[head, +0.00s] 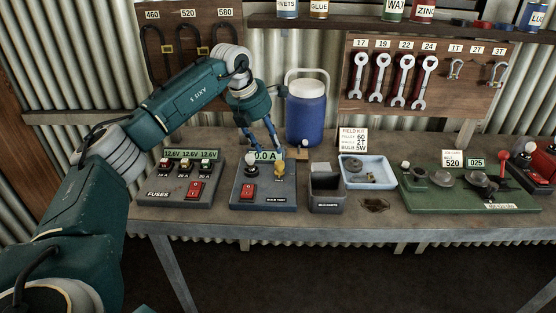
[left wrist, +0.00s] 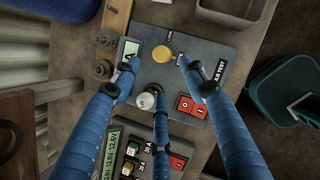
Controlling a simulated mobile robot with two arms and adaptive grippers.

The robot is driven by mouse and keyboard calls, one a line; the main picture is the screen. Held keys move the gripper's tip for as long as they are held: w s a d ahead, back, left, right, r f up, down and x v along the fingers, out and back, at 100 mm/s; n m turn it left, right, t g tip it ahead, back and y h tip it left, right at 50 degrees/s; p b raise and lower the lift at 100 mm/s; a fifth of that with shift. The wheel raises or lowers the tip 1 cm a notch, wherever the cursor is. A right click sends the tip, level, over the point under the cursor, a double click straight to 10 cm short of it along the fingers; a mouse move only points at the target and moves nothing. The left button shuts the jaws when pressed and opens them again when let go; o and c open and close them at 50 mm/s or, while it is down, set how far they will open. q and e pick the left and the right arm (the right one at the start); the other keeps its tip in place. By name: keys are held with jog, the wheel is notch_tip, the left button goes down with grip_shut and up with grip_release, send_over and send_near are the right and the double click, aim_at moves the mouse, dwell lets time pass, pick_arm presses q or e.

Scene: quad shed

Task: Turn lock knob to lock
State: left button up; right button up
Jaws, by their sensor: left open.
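The yellow knob (head: 281,169) stands upright on the grey-blue test box (head: 262,195) on the bench. In the left wrist view the knob (left wrist: 162,53) shows as a round gold top, with small lettering beside it that I cannot read reliably. My left gripper (head: 262,140) is open and empty above the back of the box. In the left wrist view its blue fingers (left wrist: 157,74) are spread around the area between the knob and a pale bulb (left wrist: 148,97). I cannot tell whether any finger touches the knob.
The pale bulb (head: 251,159) and a red switch (head: 248,191) share the box with the knob. The fuse box (head: 176,196) stands left. A dark bin (head: 327,199) and blue tray (head: 367,183) stand right. A blue jug (head: 306,112) is behind.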

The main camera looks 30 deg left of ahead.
aim_at(279, 162)
pick_arm(q)
jog(key=p+x, duration=0.1)
jog(key=x, duration=0.8)
jog(key=shift+w+d+f+p, duration=0.1)
jog(key=shift+w+p, duration=0.1)
jog(key=shift+p, duration=0.2)
jog(key=shift+c, duration=0.5)
grip_shut()
